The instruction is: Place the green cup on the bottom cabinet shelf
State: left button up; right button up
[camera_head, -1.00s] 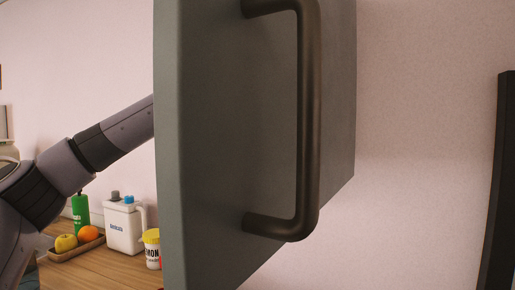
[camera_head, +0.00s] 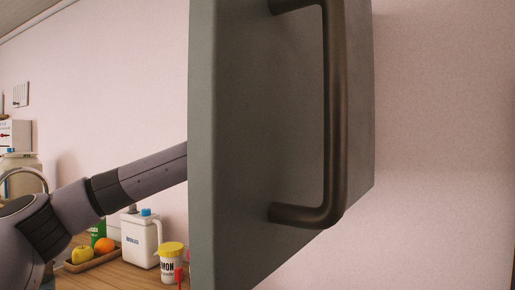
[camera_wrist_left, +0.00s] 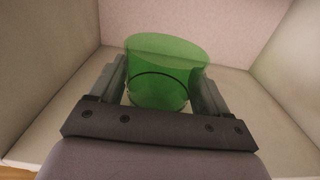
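The green cup (camera_wrist_left: 162,75) is translucent and shows in the left wrist view between the two fingers of my left gripper (camera_wrist_left: 162,92). The fingers are on both sides of it and appear to hold it. The cup is within a pale box-like space, the cabinet interior (camera_wrist_left: 50,60), with side walls, a back and a floor (camera_wrist_left: 225,85). I cannot tell whether the cup touches the floor. In the head view the open cabinet door (camera_head: 235,130) hides my left gripper and the cup. My right gripper is not in view.
The door's dark handle (camera_head: 335,120) is close in front of the head camera. On the wooden counter (camera_head: 130,275) at lower left stand a white jug (camera_head: 140,238), a yellow-lidded tub (camera_head: 172,262) and a tray (camera_head: 92,262) with an apple (camera_head: 82,254) and an orange (camera_head: 104,245).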

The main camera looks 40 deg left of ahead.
pick_arm(q)
jog(key=shift+o, duration=1.4)
jog(key=shift+s+r, duration=0.1)
jog(key=shift+r, duration=0.1)
jog(key=b+v, duration=0.1)
jog(key=v, duration=1)
jog(key=shift+s+d+b, duration=0.2)
jog(key=shift+s+b, duration=0.1)
jog(key=shift+s, duration=0.1)
